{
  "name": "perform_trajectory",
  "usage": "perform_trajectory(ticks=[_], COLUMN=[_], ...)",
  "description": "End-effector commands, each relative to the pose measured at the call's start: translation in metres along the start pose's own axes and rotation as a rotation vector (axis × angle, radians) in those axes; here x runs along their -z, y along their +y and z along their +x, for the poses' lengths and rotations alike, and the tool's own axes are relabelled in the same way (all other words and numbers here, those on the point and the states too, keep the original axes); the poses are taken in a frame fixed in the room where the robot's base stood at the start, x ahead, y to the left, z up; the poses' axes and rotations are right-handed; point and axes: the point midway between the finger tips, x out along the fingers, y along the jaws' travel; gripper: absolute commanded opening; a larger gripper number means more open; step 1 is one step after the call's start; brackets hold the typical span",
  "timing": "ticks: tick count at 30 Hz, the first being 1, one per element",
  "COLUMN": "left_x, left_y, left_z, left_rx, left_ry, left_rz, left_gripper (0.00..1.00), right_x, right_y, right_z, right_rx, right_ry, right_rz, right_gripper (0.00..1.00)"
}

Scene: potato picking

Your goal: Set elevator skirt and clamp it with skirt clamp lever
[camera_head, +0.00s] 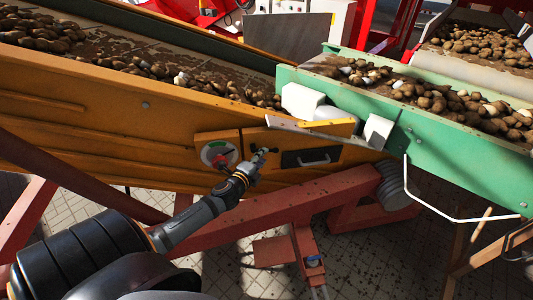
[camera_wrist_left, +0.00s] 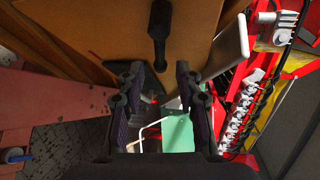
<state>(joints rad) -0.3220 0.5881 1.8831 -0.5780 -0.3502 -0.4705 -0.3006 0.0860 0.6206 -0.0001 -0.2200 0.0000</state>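My left gripper (camera_head: 250,169) reaches in front of the orange elevator side. In the left wrist view its two fingers (camera_wrist_left: 159,72) are apart with nothing between them. A black lever (camera_wrist_left: 158,28), which looks like the skirt clamp lever, stands on the orange panel just beyond the fingertips; no contact shows. In the head view the dark lever (camera_head: 263,152) is small beside the gripper tip. A pale grey strip (camera_head: 292,127), likely the skirt, lies slanted along the upper edge of the panel. A pale plate edge also shows in the wrist view (camera_wrist_left: 228,48). My right gripper is not visible.
The orange elevator (camera_head: 110,120) carries potatoes at the left. A green conveyor (camera_head: 460,165) with potatoes meets it at the right. A round dial with a red part (camera_head: 217,154) and a dark handled hatch (camera_head: 312,157) flank the lever. A red beam (camera_head: 290,205) runs below.

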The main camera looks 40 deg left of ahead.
Motion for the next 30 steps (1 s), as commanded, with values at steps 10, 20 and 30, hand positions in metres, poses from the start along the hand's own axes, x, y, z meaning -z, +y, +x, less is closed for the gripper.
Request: perform_trajectory(ticks=[10, 20, 30], left_x=[0.0, 0.0, 0.0], left_y=[-0.001, 0.0, 0.001], left_z=[0.044, 0.045, 0.045], left_rx=[-0.001, -0.002, -0.002], left_ry=[-0.001, 0.0, -0.001], left_rz=[-0.002, 0.0, 0.001], left_gripper=[0.35, 0.24, 0.0], right_x=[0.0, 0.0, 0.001], right_y=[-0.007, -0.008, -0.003], right_z=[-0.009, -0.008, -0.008], right_rx=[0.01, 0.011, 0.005], right_ry=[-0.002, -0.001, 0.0], right_rz=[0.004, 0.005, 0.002], right_gripper=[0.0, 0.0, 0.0])
